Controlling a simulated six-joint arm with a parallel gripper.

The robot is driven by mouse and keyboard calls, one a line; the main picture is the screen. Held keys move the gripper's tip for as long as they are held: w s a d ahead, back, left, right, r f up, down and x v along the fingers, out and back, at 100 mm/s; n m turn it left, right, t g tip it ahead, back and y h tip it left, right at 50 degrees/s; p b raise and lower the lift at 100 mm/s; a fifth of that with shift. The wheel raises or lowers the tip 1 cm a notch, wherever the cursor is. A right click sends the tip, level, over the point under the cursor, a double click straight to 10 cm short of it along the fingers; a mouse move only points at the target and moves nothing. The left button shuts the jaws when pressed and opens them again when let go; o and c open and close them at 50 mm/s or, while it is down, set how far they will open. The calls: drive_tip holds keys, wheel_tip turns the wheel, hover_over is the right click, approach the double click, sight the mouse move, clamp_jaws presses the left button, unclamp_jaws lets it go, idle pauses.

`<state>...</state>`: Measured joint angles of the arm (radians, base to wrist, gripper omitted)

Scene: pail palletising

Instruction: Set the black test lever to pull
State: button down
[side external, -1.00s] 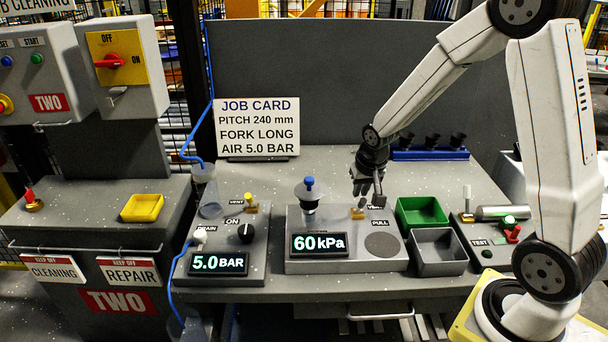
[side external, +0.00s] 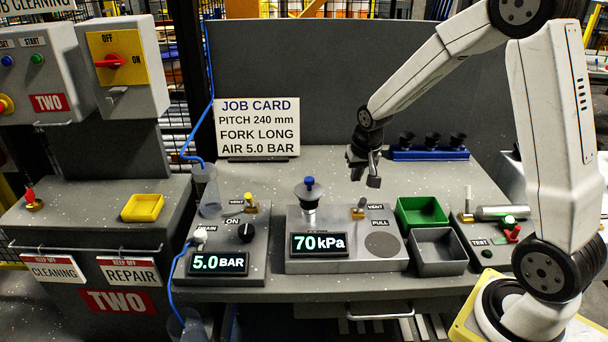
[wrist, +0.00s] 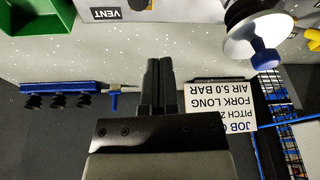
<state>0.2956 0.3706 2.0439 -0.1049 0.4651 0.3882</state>
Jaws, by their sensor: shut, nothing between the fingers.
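The grey test box (side external: 290,225) has VENT and PULL labels, a round dark pad and a display reading 70 kPa. Its small lever (side external: 361,204) stands on a brass base beside the VENT label; the handle is small and looks greyish, and I cannot tell its exact setting. A blue-topped suction cup (side external: 309,190) stands at the box's left. My gripper (side external: 373,182) is shut and empty, above and behind the lever, apart from it.
A green bin (side external: 422,211) and a grey bin (side external: 439,250) stand right of the box. The air unit (side external: 232,240) reading 5.0 BAR is at left. A blue rack (side external: 430,155) and the job card (side external: 257,127) stand behind. The bench between is clear.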

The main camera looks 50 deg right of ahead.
drive_tip(key=s+a+r, duration=0.4)
drive_tip(key=s+a, duration=0.1)
drive_tip(key=s, duration=0.1)
drive_tip(key=shift+s+a+r, duration=0.35)
idle(0.3)
drive_tip(key=s+a+f+n+y, duration=0.1)
drive_tip(key=s+a+f+n, duration=0.4)
drive_tip(key=s+a+n, duration=0.1)
drive_tip(key=shift+s+a+n, duration=0.4)
drive_tip(key=shift+a, duration=0.5)
